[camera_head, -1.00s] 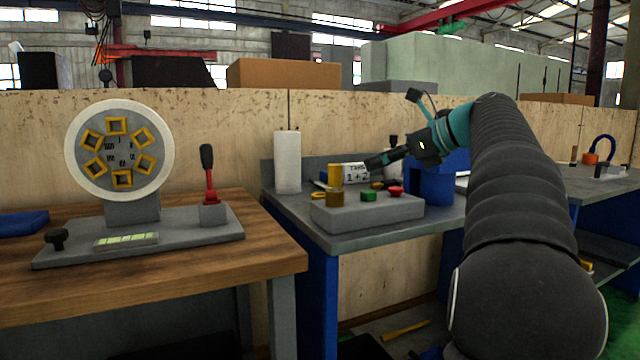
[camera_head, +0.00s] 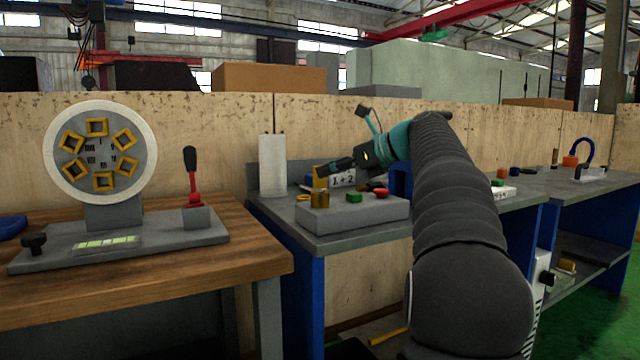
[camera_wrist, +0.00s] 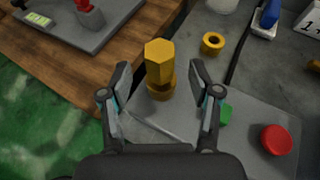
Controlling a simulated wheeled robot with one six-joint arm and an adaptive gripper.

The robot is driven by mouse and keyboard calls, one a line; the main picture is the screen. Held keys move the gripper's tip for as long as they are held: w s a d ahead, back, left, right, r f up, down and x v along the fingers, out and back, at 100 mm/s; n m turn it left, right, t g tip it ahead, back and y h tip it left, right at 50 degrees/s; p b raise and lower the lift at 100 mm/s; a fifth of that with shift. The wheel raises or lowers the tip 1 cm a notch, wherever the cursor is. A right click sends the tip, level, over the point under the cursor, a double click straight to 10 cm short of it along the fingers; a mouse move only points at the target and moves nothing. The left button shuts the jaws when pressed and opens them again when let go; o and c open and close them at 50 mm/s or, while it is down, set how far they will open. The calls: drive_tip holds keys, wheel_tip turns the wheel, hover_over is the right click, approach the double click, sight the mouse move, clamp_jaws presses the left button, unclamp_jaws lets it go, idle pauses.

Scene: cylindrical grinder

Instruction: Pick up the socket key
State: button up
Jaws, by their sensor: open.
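The socket key appears to be the yellow hexagonal piece (camera_wrist: 159,62) standing upright in a round yellow base on a grey block. In the head view the same yellow piece (camera_head: 320,182) stands at the block's left end, partly behind my fingers. My gripper (camera_wrist: 160,78) is open, with one finger on each side of the yellow piece in the wrist view. No contact is visible there. In the head view my gripper (camera_head: 326,170) reaches in from the right, its fingertips at the top of the piece.
The grey block (camera_head: 365,216) also bears a green piece (camera_head: 354,197) and a red button (camera_wrist: 276,139). A yellow ring (camera_wrist: 213,42) lies behind it. A white cylinder (camera_head: 272,165) stands behind left. A wooden table (camera_head: 245,245) with a dial fixture (camera_head: 100,155) is left.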

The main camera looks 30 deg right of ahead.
drive_tip(key=x, duration=0.4)
drive_tip(key=shift+r, duration=0.15)
clamp_jaws()
drive_tip(key=shift+r, duration=0.15)
